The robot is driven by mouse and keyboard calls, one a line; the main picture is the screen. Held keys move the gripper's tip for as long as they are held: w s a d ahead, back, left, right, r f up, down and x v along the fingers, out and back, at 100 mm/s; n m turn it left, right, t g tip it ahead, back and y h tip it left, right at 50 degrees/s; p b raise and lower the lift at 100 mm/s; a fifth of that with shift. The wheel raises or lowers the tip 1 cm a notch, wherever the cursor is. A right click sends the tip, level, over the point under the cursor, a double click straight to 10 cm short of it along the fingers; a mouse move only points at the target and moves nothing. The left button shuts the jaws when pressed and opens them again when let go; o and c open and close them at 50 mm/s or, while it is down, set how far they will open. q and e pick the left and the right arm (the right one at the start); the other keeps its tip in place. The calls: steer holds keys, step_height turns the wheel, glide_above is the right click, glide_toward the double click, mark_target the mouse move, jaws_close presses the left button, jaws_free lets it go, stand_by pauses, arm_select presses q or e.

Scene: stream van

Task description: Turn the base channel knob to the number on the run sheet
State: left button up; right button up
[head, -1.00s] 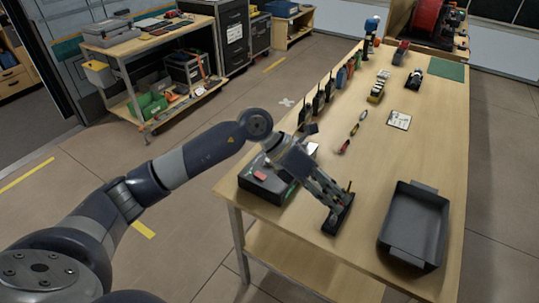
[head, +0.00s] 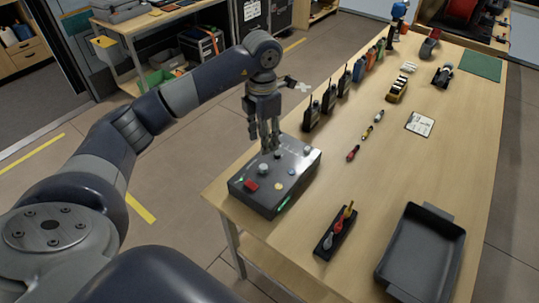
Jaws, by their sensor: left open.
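The base unit (head: 240,189), a dark box with a grey sloped top, sits at the table's near left edge. Its top carries a pale round knob (head: 263,168), smaller knobs, a red button (head: 250,186) and green lights. Which knob is the channel knob I cannot tell. My left gripper (head: 270,150) points down over the box's back part, open, with its fingertips close to the panel. The fingers partly hide a small dark control there; contact is unclear. The run sheet (head: 420,123), a small white card, lies mid-table; its number is too small to read. My right gripper is out of view.
A grey tray (head: 386,272) and a black holder with screwdrivers (head: 327,246) stand near the front right. Several radios (head: 312,117) line the left edge behind the box. Small coloured tools (head: 366,132) lie mid-table.

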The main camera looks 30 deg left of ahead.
arm_select(q)
steer(key=p, duration=0.1)
glide_above(263, 166)
step_height(263, 166, down, 6)
steer(key=shift+s+d+f, duration=0.1)
steer(key=shift+s, duration=0.05)
step_height(263, 166, down, 3)
steer(key=shift+f+p, duration=0.15)
steer(key=shift+p, duration=0.3)
steer(key=shift+f, duration=0.1)
jaws_close()
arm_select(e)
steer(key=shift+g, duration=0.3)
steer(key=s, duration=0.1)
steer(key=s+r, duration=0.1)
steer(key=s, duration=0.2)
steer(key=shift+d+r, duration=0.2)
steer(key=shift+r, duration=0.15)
